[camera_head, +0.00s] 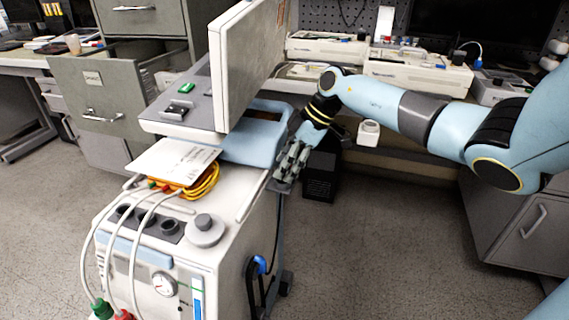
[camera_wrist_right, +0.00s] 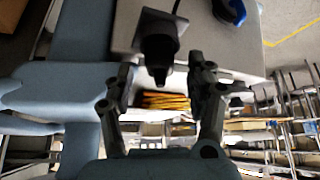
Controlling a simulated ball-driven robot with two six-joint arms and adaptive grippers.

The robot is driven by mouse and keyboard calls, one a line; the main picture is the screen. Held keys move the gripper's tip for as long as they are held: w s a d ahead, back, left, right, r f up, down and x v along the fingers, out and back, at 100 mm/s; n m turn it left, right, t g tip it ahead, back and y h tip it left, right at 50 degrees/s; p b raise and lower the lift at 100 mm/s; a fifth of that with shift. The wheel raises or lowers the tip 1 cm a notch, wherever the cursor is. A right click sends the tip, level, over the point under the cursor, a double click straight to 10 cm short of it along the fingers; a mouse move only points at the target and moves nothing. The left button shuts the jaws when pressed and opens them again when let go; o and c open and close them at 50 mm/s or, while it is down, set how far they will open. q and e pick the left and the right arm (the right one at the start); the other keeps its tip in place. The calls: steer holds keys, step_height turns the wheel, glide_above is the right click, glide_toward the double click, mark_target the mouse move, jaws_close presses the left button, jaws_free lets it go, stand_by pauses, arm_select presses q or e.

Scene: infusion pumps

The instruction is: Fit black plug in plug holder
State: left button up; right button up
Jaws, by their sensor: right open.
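In the right wrist view a black tapered plug (camera_wrist_right: 158,48) points its narrow end toward my right gripper (camera_wrist_right: 160,92). Its wide end meets a dark square piece (camera_wrist_right: 163,18) on the cart's pale side, which may be the plug holder; I cannot tell whether the plug is seated in it. The gripper is open, with its fingers apart to either side below the plug and nothing held. In the head view the right gripper (camera_head: 287,170) is at the right side of the cart, hiding the plug. A black cable (camera_head: 279,215) hangs below it. My left gripper is out of view.
The white pump cart (camera_head: 225,258) carries a screen (camera_head: 245,65), a yellow coiled cable (camera_head: 207,185) and white hoses. A blue hook (camera_head: 259,265) is low on its right side, also in the wrist view (camera_wrist_right: 230,10). The floor (camera_head: 400,240) to the right is clear.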

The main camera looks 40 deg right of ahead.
steer(key=v, duration=1.1)
steer(key=shift+r, duration=0.3)
steer(key=shift+s+d, duration=0.1)
